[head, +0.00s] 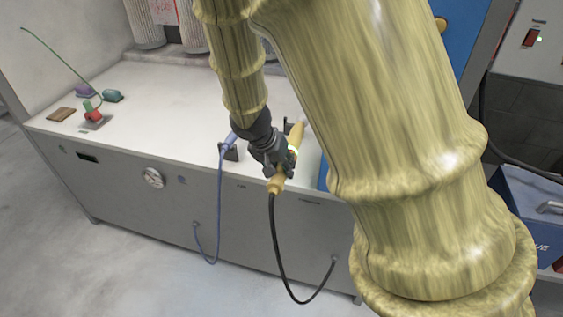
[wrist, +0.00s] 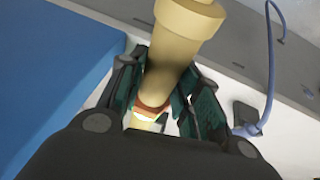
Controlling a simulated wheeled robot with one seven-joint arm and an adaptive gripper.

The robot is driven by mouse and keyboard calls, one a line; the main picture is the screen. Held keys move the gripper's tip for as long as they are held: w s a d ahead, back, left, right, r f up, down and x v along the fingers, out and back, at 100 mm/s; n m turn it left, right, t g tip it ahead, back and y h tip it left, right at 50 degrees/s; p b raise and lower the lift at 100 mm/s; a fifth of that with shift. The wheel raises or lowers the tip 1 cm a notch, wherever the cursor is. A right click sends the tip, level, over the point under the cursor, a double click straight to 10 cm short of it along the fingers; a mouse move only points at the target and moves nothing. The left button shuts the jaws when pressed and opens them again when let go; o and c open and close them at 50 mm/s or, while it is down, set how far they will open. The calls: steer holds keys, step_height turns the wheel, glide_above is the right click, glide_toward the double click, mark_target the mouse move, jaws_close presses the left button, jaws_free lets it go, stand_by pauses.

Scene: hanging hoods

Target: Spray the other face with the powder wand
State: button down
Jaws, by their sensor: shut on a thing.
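The powder wand (head: 297,136) is a tan-yellow tube with a lit ring, a black cable trailing from its near end. My gripper (head: 277,160) is shut around it just above the front of the bench. In the wrist view the wand (wrist: 180,50) runs between the two fingers of my gripper (wrist: 165,88), its thick end toward the top of the picture.
The grey bench (head: 190,120) carries a blue tool (head: 229,142) on a holder, with a blue cable. Small coloured items, including a red one (head: 92,113), lie at its left. A blue box (head: 530,215) is at right. Two cables hang down the bench front. Floor at left is clear.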

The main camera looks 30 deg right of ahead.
steer(key=shift+r+p, duration=1.95)
steer(key=shift+r, duration=0.55)
